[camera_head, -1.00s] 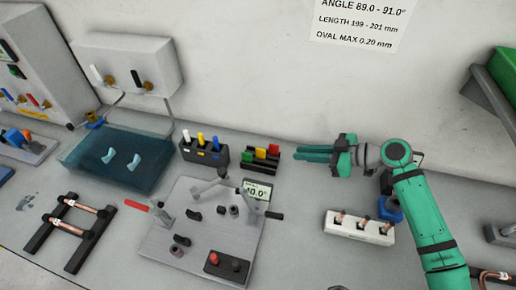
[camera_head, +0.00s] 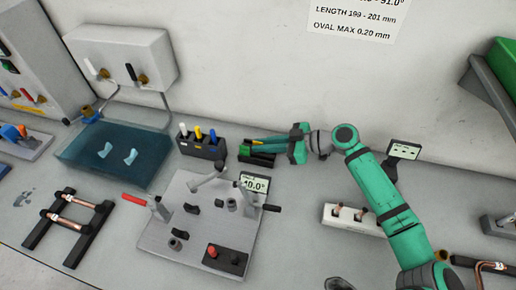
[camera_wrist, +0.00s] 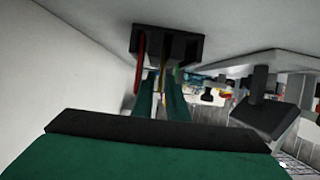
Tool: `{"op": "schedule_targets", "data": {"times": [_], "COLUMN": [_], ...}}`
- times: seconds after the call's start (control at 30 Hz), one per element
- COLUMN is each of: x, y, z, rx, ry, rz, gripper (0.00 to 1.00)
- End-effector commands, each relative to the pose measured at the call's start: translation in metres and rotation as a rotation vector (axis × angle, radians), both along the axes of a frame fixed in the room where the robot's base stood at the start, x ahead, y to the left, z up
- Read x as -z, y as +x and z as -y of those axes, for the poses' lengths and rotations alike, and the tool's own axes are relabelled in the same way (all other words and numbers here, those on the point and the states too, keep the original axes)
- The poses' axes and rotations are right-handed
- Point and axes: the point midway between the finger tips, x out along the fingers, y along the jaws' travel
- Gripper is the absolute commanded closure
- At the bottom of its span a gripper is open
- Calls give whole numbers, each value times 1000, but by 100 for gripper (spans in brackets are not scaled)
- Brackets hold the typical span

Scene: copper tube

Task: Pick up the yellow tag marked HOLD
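The small black tag holder (camera_head: 262,161) stands on the bench near the wall. In the head view my gripper (camera_head: 253,143) reaches over it from the right and hides most of its tags; a green tag (camera_head: 245,151) shows at its left end. In the wrist view the holder (camera_wrist: 168,44) is near the top, with a red tag (camera_wrist: 140,62) at left and the yellow tag (camera_wrist: 162,78) in the middle. The yellow tag lines up with the gap between my two open fingers. Its HOLD marking is not readable, and I cannot tell whether a finger touches it.
A black pen rack (camera_head: 202,148) stands just left of the holder. The bending fixture plate (camera_head: 205,240) with a small display (camera_head: 255,184) is in front. A white block with copper pieces (camera_head: 352,220) sits to the right. The wall is close behind.

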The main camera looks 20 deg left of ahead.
Motion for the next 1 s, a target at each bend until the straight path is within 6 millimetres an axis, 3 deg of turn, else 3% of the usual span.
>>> {"op": "schedule_targets", "data": {"times": [0.13,0.4,0.5,1.0], "x": [6,7,7,1], "y": [0,0,-1,-1], "z": [-14,-19,-20,-22], "rx": [0,-3,-4,-7], "ry": [-1,0,0,1], "rz": [1,0,1,1], "gripper": [87,87,100,100]}}
